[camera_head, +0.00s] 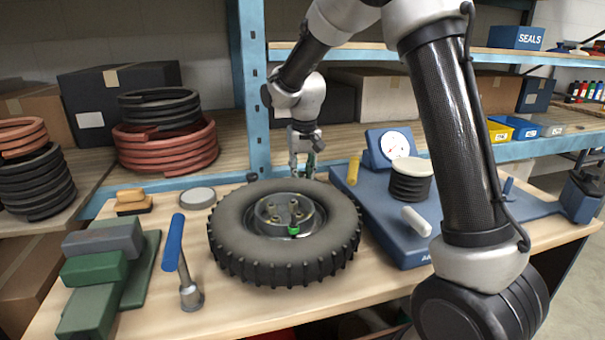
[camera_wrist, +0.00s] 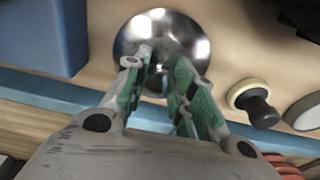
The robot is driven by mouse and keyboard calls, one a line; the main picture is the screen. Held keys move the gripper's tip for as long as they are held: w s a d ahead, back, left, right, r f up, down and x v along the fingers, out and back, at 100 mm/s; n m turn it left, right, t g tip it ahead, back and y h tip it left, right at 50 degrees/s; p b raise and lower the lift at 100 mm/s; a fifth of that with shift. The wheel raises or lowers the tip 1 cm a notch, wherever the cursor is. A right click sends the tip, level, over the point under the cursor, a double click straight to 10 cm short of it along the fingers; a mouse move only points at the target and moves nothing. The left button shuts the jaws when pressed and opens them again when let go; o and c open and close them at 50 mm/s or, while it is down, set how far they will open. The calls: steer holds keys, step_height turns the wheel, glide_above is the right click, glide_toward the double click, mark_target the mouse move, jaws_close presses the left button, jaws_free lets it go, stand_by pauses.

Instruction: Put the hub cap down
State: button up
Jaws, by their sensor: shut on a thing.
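The hub cap (camera_wrist: 160,28) is a shiny round metal dish in the wrist view, just beyond my fingertips. My gripper (camera_wrist: 160,82) is shut on it near its middle, with green-padded fingers on either side. In the head view my gripper (camera_head: 302,170) points down behind the wheel (camera_head: 285,266), near the back of the workbench. The wheel hides the hub cap there. I cannot tell whether the hub cap touches the bench or hangs just above it.
A blue base (camera_head: 376,215) with a dial gauge (camera_head: 397,145) stands right of the wheel. A grey disc (camera_head: 197,197) and a small black knob (camera_head: 252,177) lie left of my gripper. A blue shelf beam (camera_wrist: 60,97) runs close behind. Coils (camera_head: 165,148) stand on the back shelf.

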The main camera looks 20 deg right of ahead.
steer(key=o, duration=1)
steer(key=shift+f, duration=0.1)
steer(key=r, duration=0.4)
steer(key=s+r, duration=0.1)
steer(key=r, duration=0.7)
steer(key=shift+s+r, duration=0.15)
steer(key=shift+s, duration=0.1)
steer(key=s+d+r+t, duration=0.1)
steer(key=s+d, duration=0.3)
steer(key=s, duration=0.3)
steer(key=s+d+r, duration=0.2)
steer(key=s+d, duration=0.2)
steer(key=s, duration=0.3)
steer(key=s+d+r+t, duration=0.1)
steer(key=s+d, duration=0.3)
steer(key=s, duration=0.4)
steer(key=shift+t, duration=0.5)
steer(key=s+d+f, duration=0.1)
steer(key=s, duration=0.2)
steer(key=s+d+f, duration=0.1)
steer(key=s, duration=0.2)
steer(key=s+d+f, duration=0.1)
steer(key=s+f, duration=0.1)
steer(key=s, duration=0.1)
steer(key=shift+s, duration=0.3)
